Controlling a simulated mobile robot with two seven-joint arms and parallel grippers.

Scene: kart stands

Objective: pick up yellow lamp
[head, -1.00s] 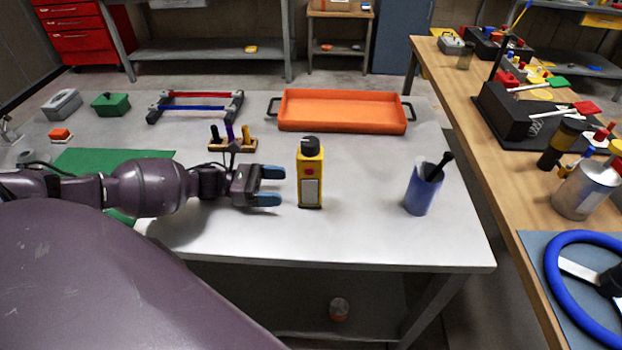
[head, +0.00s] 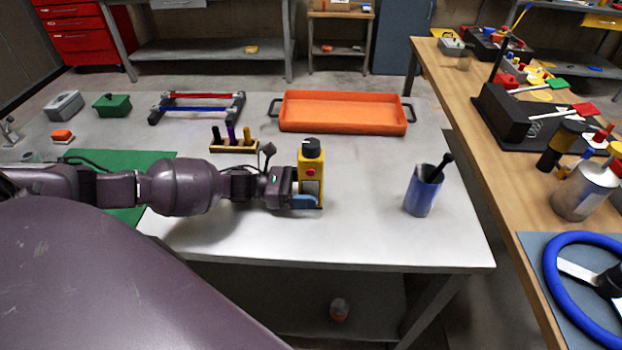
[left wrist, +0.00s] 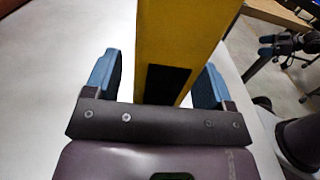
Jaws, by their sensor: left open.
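The yellow lamp (head: 312,172) stands upright on the grey table, a boxy yellow body with a black knob on top and a pale panel on its front. My left gripper (head: 305,200) is at the lamp's lower left side in the head view, one blue fingertip in front of it. In the left wrist view the yellow lamp (left wrist: 180,45) rises between the two blue fingers of the open left gripper (left wrist: 160,82). A gap shows on the left finger's side; the right finger is close to the lamp.
A blue cup (head: 422,194) with a dark-handled tool stands to the right. An orange tray (head: 343,127) and a wooden holder (head: 233,150) lie behind. A green mat (head: 130,160) is at left. The table's front middle is clear.

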